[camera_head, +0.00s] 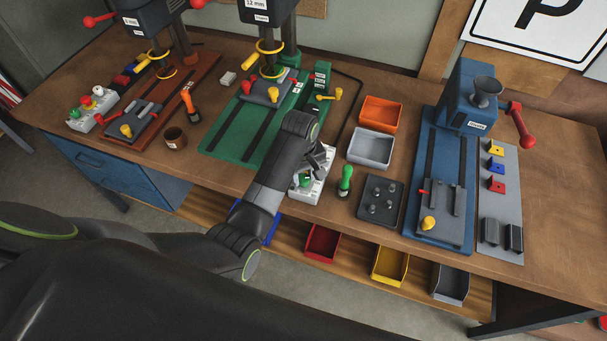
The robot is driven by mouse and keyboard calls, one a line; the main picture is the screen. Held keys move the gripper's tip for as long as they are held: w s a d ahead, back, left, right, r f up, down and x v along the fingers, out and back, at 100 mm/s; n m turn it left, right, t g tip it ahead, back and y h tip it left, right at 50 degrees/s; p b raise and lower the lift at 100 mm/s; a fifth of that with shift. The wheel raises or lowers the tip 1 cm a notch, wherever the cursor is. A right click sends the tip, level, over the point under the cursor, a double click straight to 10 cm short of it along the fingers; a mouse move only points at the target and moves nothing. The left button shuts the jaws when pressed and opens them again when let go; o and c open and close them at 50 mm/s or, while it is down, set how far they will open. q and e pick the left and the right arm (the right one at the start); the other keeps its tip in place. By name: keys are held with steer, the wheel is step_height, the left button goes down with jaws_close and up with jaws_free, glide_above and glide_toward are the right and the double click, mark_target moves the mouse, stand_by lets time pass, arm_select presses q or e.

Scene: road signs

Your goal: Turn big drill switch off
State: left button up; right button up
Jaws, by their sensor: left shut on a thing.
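The big green drill press (245,120), labelled 12 mm, stands at the back centre of the workbench. A light grey control box (298,191) with a green button (305,180) sits in front of it near the bench's front edge. My left gripper (318,166) is over this box, its fingers down at the controls and shut on a switch there. The fingers and arm hide most of that switch, so its position cannot be told. My right gripper is not in view.
A green-handled tool (345,180) and a dark block with pegs (380,201) stand close right of the box. Grey (371,149) and orange (381,113) trays lie behind them. A smaller drill with its own control box (92,110) is at left, a blue machine (449,180) at right.

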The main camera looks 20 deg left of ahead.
arm_select(q)
steer(key=m, duration=1)
steer(key=shift+w, duration=0.1)
steer(key=shift+m, duration=0.4)
steer(key=o, duration=1)
steer(key=shift+g, duration=0.3)
steer(key=shift+c, duration=0.2)
